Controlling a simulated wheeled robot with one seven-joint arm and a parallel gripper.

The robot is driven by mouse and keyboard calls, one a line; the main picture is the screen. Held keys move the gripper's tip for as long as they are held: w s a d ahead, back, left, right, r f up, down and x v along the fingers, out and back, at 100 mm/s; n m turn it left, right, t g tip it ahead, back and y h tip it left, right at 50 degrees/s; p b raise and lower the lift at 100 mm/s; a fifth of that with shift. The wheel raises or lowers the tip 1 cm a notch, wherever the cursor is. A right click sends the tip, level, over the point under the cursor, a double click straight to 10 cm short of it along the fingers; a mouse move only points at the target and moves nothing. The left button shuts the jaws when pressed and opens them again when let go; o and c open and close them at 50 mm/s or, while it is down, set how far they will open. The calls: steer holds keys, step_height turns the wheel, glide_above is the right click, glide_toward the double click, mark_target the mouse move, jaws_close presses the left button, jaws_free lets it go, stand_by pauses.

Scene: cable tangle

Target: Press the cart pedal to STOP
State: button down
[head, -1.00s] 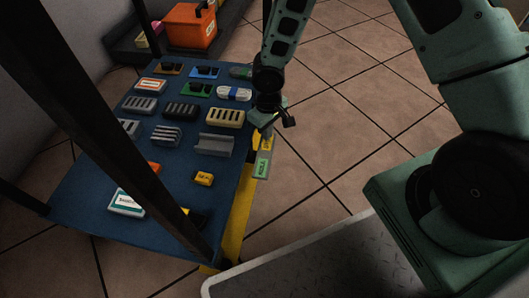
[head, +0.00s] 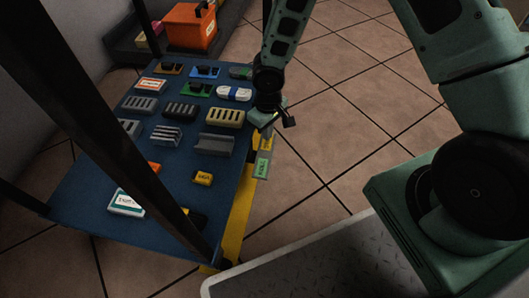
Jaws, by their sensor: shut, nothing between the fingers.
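The cart pedal (head: 262,168) sticks out from the right side of the blue-topped cart (head: 225,172). It has a green label whose small lettering I cannot read with certainty, and a yellow part at its far end. My gripper (head: 267,125) is shut and empty, pointing down over the far end of the pedal. It hides part of the pedal there, and I cannot tell whether it touches it.
Several cable holders, small boxes and a yellow block (head: 203,178) lie on the cart. Dark posts rise from the cart, one crossing the view. An orange toolbox (head: 190,27) stands behind. Tiled floor (head: 335,130) to the right is clear.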

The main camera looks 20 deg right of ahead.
steer(key=shift+f+b, duration=0.95)
steer(key=shift+f, duration=0.35)
stand_by(0.5)
steer(key=shift+r, duration=0.15)
step_height(320, 180, up, 7)
steer(key=p, duration=0.6)
steer(key=shift+p, duration=0.4)
